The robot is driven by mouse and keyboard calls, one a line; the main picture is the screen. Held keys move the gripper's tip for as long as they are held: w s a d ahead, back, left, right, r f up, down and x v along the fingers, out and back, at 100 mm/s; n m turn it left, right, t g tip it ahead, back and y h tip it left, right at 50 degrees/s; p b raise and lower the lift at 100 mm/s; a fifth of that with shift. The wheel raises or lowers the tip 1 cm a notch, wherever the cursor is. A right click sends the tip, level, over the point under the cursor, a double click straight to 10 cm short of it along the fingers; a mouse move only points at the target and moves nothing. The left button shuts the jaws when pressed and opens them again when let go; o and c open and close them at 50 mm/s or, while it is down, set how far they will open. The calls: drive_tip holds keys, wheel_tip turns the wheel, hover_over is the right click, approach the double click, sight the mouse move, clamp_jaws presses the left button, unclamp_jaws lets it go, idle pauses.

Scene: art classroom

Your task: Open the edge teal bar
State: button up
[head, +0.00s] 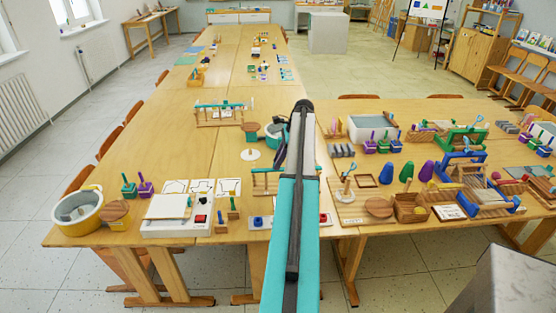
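Two low wooden frames carry teal bars. One teal bar (222,105) lies across the top of the frame on the middle of the table, left of my arm. Another teal bar (266,170) shows on a smaller frame nearer the front edge, partly hidden behind my arm. I cannot tell which is the edge teal bar, nor whether either is open. My teal and black arm rises through the middle of the picture and hides what is behind it. My gripper's fingers do not show.
The long wooden table (165,125) is crowded at the front and right. A yellow pot (78,222) and a white box (168,207) stand near the front left. A blue frame (467,188) stands at the right. Bare tabletop lies around the left of the middle frame.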

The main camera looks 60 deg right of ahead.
drive_tip(key=shift+w+a+f, duration=0.1)
drive_tip(key=shift+w+f, duration=0.05)
drive_tip(key=shift+f, duration=0.2)
clamp_jaws()
